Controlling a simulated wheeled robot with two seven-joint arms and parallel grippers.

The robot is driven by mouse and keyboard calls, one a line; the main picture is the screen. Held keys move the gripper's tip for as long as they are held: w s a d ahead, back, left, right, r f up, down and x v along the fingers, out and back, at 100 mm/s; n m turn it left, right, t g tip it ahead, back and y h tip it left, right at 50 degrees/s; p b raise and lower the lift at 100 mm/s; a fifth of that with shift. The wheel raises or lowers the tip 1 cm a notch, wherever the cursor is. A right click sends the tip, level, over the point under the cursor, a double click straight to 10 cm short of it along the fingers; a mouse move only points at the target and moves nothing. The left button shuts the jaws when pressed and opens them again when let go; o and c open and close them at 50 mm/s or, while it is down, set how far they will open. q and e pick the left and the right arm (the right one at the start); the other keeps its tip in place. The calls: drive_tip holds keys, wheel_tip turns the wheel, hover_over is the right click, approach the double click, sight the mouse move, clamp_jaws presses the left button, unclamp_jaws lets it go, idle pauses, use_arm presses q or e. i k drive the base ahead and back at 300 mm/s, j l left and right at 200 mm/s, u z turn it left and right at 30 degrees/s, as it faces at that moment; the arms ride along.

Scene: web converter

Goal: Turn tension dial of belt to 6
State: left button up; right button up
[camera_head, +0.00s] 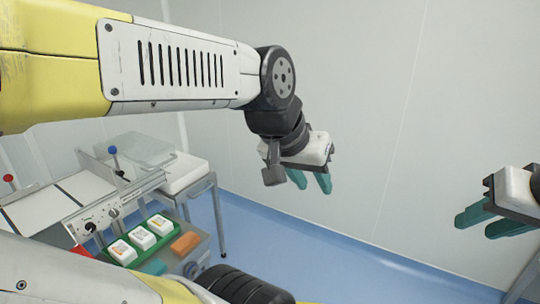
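The web converter (60,205) stands at the left, with a slanted grey control panel (128,197) on its near side. A small black knob (90,227) and a round dial (114,213) show on the panel; their markings are too small to read, and I cannot tell which is the tension dial. My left gripper (310,182) hangs well to the right of the panel, its teal fingers apart and empty, touching nothing. My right gripper (483,224) is at the far right edge, its fingers apart and empty, far from the machine.
A green tray (165,239) with several white boxes sits below the panel, beside an orange block (186,242). A red-knobbed lever (8,178) and a blue-knobbed lever (113,150) stick up. A clear-lidded box (140,149) stands behind. Blue floor (330,262) is open in the middle.

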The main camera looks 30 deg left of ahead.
sight(90, 227)
drive_tip(key=i+u, duration=0.25)
drive_tip(key=i, duration=0.35)
drive_tip(key=i+l+u, duration=0.25)
drive_tip(key=i, duration=0.35)
drive_tip(key=i+u, duration=0.25)
drive_tip(key=u, duration=0.25)
drive_tip(key=i+u, duration=0.2)
drive_tip(key=u, duration=0.3)
drive_tip(key=i+l+u, duration=0.15)
drive_tip(key=u, duration=0.35)
drive_tip(key=i+l+u, duration=0.25)
drive_tip(key=u, duration=0.2)
drive_tip(key=i+l+u, duration=0.1)
drive_tip(key=u, duration=0.35)
drive_tip(key=i+l+u, duration=0.15)
drive_tip(key=u, duration=0.35)
drive_tip(key=i+l+u, duration=0.15)
drive_tip(key=u, duration=0.3)
drive_tip(key=l+u, duration=0.25)
drive_tip(key=u, duration=0.2)
drive_tip(key=i+l+u, duration=0.1)
drive_tip(key=l+u, duration=0.15)
drive_tip(key=u, duration=0.2)
drive_tip(key=i+l+u, duration=0.1)
drive_tip(key=l+u, duration=0.65)
drive_tip(key=l, duration=0.05)
